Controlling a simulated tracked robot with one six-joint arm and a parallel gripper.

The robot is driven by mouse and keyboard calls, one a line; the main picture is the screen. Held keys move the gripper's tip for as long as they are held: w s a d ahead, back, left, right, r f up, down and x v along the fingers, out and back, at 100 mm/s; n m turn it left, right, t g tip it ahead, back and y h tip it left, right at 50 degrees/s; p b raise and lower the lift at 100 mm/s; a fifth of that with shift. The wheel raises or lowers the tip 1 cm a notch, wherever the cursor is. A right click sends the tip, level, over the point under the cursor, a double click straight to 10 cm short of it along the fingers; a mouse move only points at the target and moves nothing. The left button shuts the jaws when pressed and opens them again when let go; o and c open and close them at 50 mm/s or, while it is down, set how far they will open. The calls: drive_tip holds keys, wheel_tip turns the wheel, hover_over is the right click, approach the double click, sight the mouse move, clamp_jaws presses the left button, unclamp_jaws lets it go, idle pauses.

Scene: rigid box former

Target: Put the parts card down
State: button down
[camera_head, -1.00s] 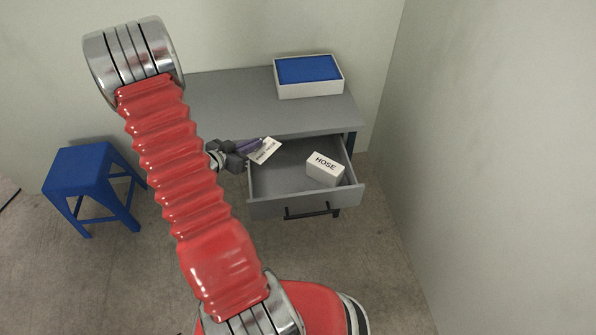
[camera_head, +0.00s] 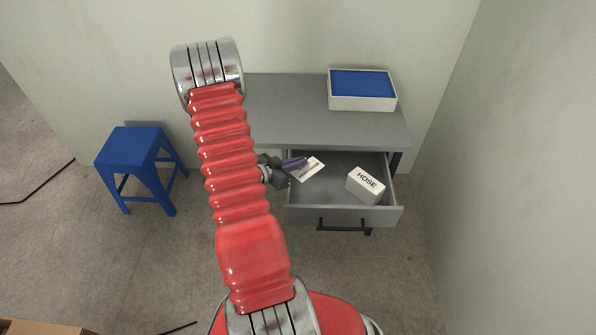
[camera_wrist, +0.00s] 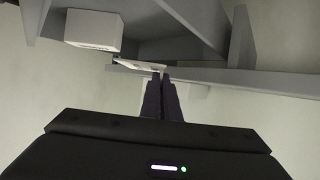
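The parts card (camera_head: 309,169) is a small white card with dark print, held over the left part of the open drawer (camera_head: 352,214). My gripper (camera_head: 302,162) is shut on the card's near edge. The wrist view shows the two dark fingers (camera_wrist: 161,80) together, with the card (camera_wrist: 140,64) seen almost edge-on at their tips. I cannot tell whether the card touches the drawer. A white box marked HOSE (camera_head: 365,185) sits inside the drawer to the right of the card, and it also shows in the wrist view (camera_wrist: 93,29).
The drawer belongs to a grey desk (camera_head: 300,115). A white tray with a blue top (camera_head: 362,102) stands on the desk's back right. A blue stool (camera_head: 135,150) stands to the left. A cardboard box edge (camera_head: 40,327) shows at the bottom left. Walls are behind and at right.

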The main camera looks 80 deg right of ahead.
drive_tip(key=shift+f, duration=0.15)
drive_tip(key=shift+f, duration=1.95)
drive_tip(key=shift+f, duration=0.6)
drive_tip(key=c, duration=2)
unclamp_jaws()
drive_tip(key=shift+r, duration=0.1)
drive_tip(key=v, duration=1.2)
drive_tip(key=shift+r, duration=0.5)
